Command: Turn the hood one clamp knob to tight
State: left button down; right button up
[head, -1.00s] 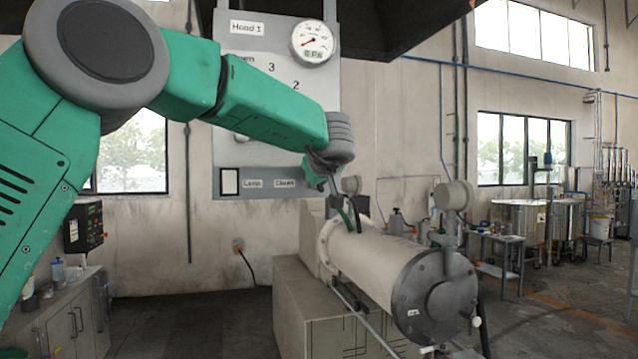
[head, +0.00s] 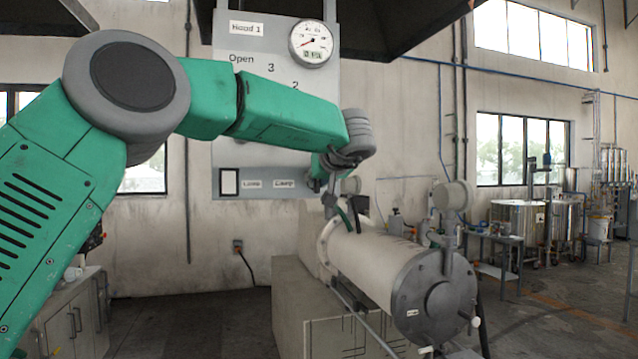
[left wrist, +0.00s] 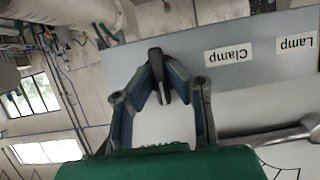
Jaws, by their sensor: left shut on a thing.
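The Hood 1 panel (head: 228,85) stands at the middle, with a gauge at its top and Lamp and Clamp labels along its lower edge. My left gripper (head: 330,190) is at the panel's lower right corner, right of the Clamp label (head: 284,184). In the left wrist view, my left gripper (left wrist: 160,84) is shut on a dark, narrow clamp knob (left wrist: 156,57) beside the upside-down Clamp label (left wrist: 228,55). The knob's marks for tight or loose cannot be read. In the head view my gripper hides the knob. My right gripper is not in view.
A pale horizontal mill cylinder (head: 370,265) with a dark end flange lies just below and right of my gripper. A grey cabinet (head: 75,315) stands at the lower left. A grey bar (left wrist: 270,137) crosses the panel in the left wrist view. Steel vats (head: 520,220) stand far right.

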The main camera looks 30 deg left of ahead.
pick_arm(q)
jog(key=c, duration=1.6)
grip_release()
jog(key=shift+w, duration=0.1)
jog(key=shift+s+d+r, duration=0.2)
jog(key=shift+s+d, duration=0.1)
jog(key=shift+d, duration=0.05)
jog(key=v, duration=1.1)
jog(key=shift+w+d+f, duration=0.1)
jog(key=shift+d+f, duration=0.05)
